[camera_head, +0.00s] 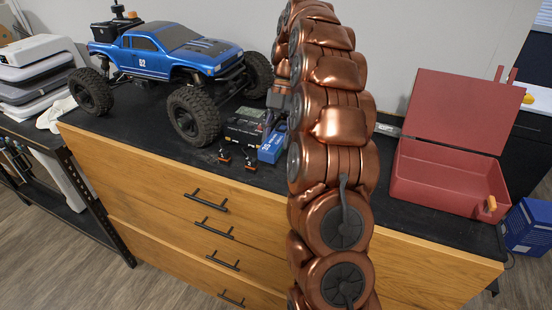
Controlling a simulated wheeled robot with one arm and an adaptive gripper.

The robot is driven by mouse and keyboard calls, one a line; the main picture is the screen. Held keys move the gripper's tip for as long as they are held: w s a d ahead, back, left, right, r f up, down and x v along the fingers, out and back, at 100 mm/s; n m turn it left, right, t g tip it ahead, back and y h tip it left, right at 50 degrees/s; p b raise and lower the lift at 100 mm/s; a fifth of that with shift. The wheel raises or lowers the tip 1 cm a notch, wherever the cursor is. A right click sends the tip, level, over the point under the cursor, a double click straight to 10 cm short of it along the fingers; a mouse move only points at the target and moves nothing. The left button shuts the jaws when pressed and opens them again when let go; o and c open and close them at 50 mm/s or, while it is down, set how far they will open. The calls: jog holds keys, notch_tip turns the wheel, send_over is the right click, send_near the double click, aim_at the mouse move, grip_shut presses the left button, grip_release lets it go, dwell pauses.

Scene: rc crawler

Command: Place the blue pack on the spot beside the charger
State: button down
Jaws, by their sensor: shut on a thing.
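The blue pack (272,149) is at the middle of the dark cabinet top, just right of the charger. My gripper (276,118) is shut on it from above, partly hidden behind my copper-coloured arm. The pack is low, at or close to the surface; I cannot tell whether it touches. The charger (244,128) looks like a black box with small markings, between the truck and the pack. The spot beside the charger cannot be made out; the pack and my arm cover that area.
A blue toy truck (168,50) with big black tyres stands at the left. Small orange-and-black connectors (236,157) lie in front of the charger. An open red case (448,182) sits at the right. The cabinet's front edge is close to the connectors.

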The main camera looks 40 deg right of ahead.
notch_tip(320, 180, down, 2)
jog(key=shift+s+a+f, duration=0.1)
jog(key=shift+f, duration=0.05)
jog(key=shift+f+p, duration=0.3)
jog(key=shift+f, duration=0.8)
jog(key=shift+f, duration=0.2)
jog(key=c, duration=0.8)
grip_release()
jog(key=shift+r, duration=0.3)
